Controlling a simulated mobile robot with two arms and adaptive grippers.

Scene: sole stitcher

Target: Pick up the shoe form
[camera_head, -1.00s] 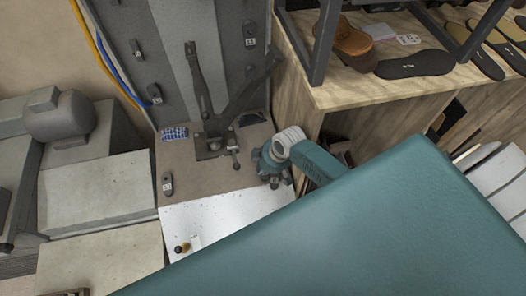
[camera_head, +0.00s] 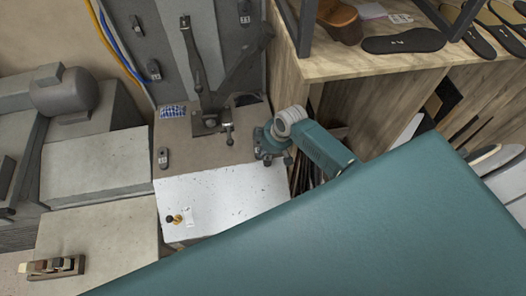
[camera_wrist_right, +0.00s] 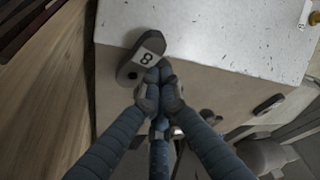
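A dark grey shoe form with a white label marked 8 (camera_wrist_right: 140,60) shows in the right wrist view, lying at the edge of a speckled white surface. My right gripper (camera_wrist_right: 161,88) has its fingertips drawn close together at the form's lower right. One fingertip overlaps the form in the picture; I cannot tell whether they touch. In the head view my right gripper (camera_head: 272,150) is over the right side of the machine's bed, and no form shows clearly under it. Another small labelled grey form (camera_head: 163,158) stands on the bed to its left. My left gripper is out of view.
The white plate (camera_head: 225,195) carries a gold knob (camera_head: 174,219). A lever stand (camera_head: 210,120) rises behind the bed. A wooden bench (camera_head: 365,62) with soles is at the right. My teal arm covers the lower right.

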